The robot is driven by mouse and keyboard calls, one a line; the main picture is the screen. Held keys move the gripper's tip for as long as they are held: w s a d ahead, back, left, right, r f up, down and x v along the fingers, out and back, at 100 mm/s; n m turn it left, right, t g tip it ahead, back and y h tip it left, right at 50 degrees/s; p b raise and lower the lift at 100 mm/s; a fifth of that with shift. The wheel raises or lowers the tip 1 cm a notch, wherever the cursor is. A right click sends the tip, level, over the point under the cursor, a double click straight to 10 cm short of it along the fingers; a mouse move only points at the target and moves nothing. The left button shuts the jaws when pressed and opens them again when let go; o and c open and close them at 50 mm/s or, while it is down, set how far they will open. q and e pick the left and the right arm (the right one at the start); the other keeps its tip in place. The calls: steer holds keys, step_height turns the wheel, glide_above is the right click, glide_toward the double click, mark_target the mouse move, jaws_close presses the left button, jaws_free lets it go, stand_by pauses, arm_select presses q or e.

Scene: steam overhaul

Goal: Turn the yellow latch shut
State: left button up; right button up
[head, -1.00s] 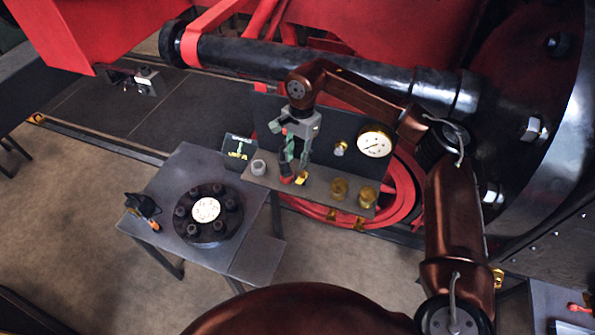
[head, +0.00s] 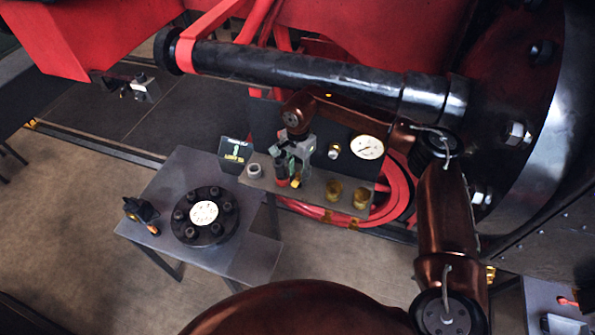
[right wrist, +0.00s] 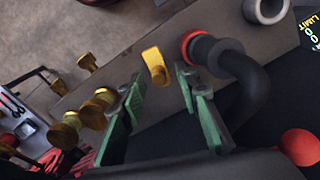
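The yellow latch (right wrist: 155,66) is a small rounded plate on the grey shelf, beside a red ring with a black pipe. In the head view it is a small yellow spot (head: 296,183), partly hidden by my right gripper (head: 289,172). In the right wrist view, the green fingers of my right gripper (right wrist: 160,80) are apart, one on each side of the latch in the picture. The gap between them looks empty, and I cannot tell whether either finger touches the latch. My left gripper is not in view.
Brass knobs (head: 334,190) stand right of the latch, and a pale ring (head: 254,170) stands left. A gauge (head: 367,147) is on the upright panel behind. A small sign (head: 234,154) stands at the shelf's left end. A bolted black flange (head: 205,216) sits on the near table.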

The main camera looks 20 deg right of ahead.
steer(key=shift+c, duration=0.5)
jaws_close()
steer(key=m+b, duration=0.1)
steer(key=b, duration=0.1)
steer(key=m+b, duration=0.2)
steer(key=shift+w+a+f+m, duration=0.1)
steer(key=shift+w+m, duration=0.1)
steer(key=shift+m, duration=0.1)
steer(key=m+b, duration=0.2)
steer(key=m, duration=0.1)
steer(key=shift+w+a+m+b, duration=0.1)
steer(key=shift+w+m+b, duration=0.05)
steer(key=shift+m+b, duration=0.2)
steer(key=m+b, duration=0.1)
steer(key=m, duration=0.1)
steer(key=m+b, duration=0.1)
steer(key=m, duration=0.1)
steer(key=shift+w+m, duration=0.2)
steer(key=shift+m, duration=0.05)
steer(key=shift+w+r+m+b, duration=0.15)
steer(key=shift+m+b, duration=0.25)
steer(key=shift+m, duration=0.6)
steer(key=shift+w+r+m+b, duration=0.1)
steer(key=shift+m+b, duration=0.3)
steer(key=shift+m, duration=0.6)
